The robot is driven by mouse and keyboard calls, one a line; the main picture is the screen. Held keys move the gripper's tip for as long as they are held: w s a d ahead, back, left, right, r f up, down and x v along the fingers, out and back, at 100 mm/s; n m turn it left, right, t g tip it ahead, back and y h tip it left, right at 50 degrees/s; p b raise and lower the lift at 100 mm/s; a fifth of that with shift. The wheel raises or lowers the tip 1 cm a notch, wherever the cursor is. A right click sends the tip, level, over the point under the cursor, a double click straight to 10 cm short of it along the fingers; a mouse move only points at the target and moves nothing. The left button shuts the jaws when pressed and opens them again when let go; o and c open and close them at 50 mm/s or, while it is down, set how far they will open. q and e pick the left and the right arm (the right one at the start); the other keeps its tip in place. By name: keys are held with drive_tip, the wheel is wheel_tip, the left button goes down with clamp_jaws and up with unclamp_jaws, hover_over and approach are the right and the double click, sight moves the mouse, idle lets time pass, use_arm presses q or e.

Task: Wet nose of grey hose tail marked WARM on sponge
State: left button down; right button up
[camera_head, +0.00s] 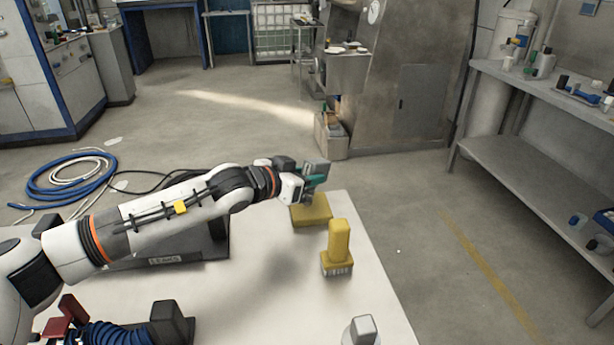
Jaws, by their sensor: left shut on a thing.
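The yellow sponge (312,214) lies flat on the white table top near its far edge. My left gripper (312,184) is just above the sponge and partly covers its back left. It is shut on a small grey piece, mostly hidden between the fingers; teal shows beside it. No WARM marking can be read on the piece, and I cannot tell if its nose touches the sponge. My right gripper is not in view.
A yellow-handled brush (338,245) stands upright close to the sponge on the white table (290,300). A grey-white item (361,330) stands near the front edge. A dark block (172,324) and blue corrugated hose (112,336) are at the front left.

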use_arm(q)
drive_tip(key=shift+f+b, duration=0.4)
drive_tip(key=shift+b, duration=0.05)
idle(1.3)
drive_tip(key=shift+r, duration=0.1)
drive_tip(key=shift+r+p, duration=1.25)
drive_tip(key=shift+r, duration=2.25)
